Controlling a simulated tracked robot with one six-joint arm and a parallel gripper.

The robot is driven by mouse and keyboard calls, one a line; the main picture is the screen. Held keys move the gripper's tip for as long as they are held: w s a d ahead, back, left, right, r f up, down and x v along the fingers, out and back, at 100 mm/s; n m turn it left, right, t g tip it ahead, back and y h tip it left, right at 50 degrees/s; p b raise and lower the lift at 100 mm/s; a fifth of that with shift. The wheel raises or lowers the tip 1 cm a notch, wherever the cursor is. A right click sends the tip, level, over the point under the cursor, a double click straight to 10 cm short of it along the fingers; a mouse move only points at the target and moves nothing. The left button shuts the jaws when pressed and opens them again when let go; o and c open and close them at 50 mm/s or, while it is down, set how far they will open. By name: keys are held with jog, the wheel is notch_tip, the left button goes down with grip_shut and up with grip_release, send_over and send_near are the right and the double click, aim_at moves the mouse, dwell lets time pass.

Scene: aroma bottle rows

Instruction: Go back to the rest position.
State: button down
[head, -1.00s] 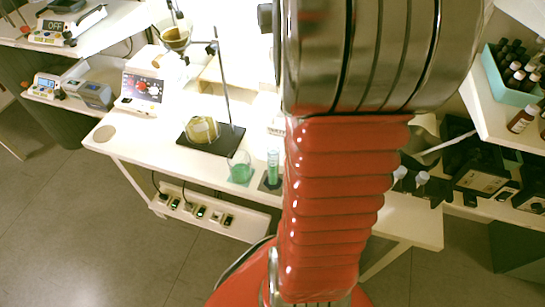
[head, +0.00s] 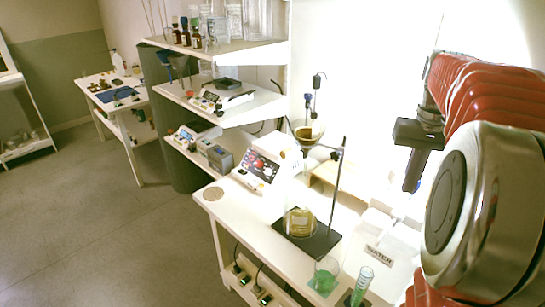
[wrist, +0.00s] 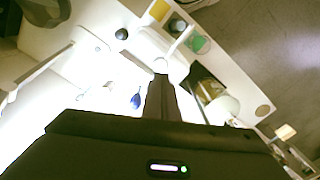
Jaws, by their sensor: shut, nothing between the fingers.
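My gripper (head: 412,182) is dark and hangs below the red arm at the right of the head view. Its fingers point down and are together, with nothing seen between them. It is in front of the bright wall, apart from the white bench (head: 222,222). In the wrist view, my gripper (wrist: 160,82) reaches up the picture over the bench, with its dark body across the bottom. A large metal joint of my arm hides the right part of the bench in the head view.
Shelves of bottles and devices (head: 228,52) stand behind. The floor at left (head: 80,220) is clear.

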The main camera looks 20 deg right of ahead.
notch_tip(320, 180, down, 3)
jog(key=shift+w+f+m, duration=0.1)
jog(key=shift+w+m, duration=0.05)
jog(key=shift+m, duration=0.15)
jog(key=s+a+f+n+t, duration=0.1)
jog(key=s+a+n+t, duration=0.1)
jog(key=a, duration=1.3)
jog(key=s+a+f+n+t, duration=0.2)
jog(key=s+a+n, duration=0.3)
jog(key=a, duration=1.1)
jog(key=shift+a+t, duration=0.2)
jog(key=shift+t, duration=0.6)
jog(key=shift+f, duration=0.1)
